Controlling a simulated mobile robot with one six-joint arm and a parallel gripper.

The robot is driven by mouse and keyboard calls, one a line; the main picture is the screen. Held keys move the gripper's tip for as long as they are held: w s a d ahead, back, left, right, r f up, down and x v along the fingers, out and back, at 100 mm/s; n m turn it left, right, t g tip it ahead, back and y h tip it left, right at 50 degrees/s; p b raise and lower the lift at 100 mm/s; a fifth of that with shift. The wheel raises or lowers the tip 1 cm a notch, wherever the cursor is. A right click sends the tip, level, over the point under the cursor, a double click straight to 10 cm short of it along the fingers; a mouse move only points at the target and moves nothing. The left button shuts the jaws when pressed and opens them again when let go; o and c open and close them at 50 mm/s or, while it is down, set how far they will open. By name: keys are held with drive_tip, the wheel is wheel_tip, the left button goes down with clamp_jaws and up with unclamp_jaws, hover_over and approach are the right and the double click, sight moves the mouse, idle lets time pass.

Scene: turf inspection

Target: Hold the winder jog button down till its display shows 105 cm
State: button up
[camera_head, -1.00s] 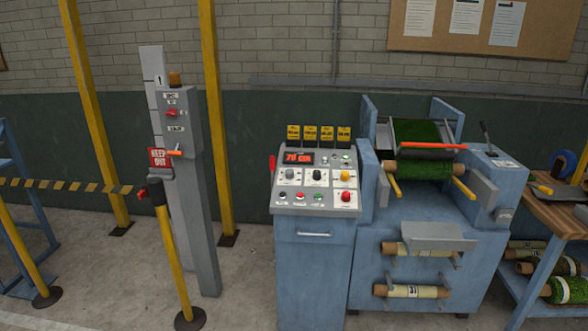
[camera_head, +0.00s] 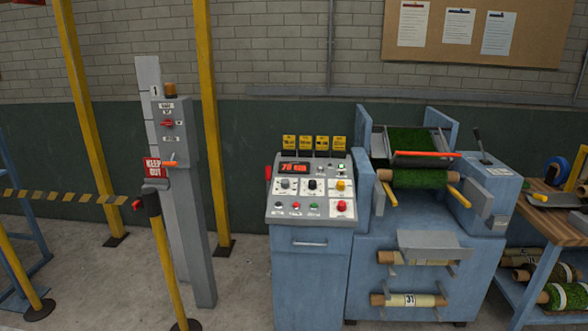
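The winder's control panel (camera_head: 269,211) is on a blue cabinet (camera_head: 311,270) near the middle of the view. Its red-lit display (camera_head: 295,168) seems to start with 7; the rest is too small to read surely. Below it are dark knobs, a yellow button (camera_head: 340,186) and a red mushroom button (camera_head: 342,206). A row of small black, red and green buttons (camera_head: 314,206) lies along the bottom. The labels are too small to tell which is the jog button. The winder (camera_head: 363,259), with green turf on its rollers, stands to the right. My gripper is not in view.
A grey post (camera_head: 195,240) with a red keep-out sign (camera_head: 153,168) stands left of the cabinet. A yellow barrier post (camera_head: 165,260) and striped tape (camera_head: 70,196) are further left. A wooden bench (camera_head: 550,223) is at the right edge. Nothing visible stands before the panel.

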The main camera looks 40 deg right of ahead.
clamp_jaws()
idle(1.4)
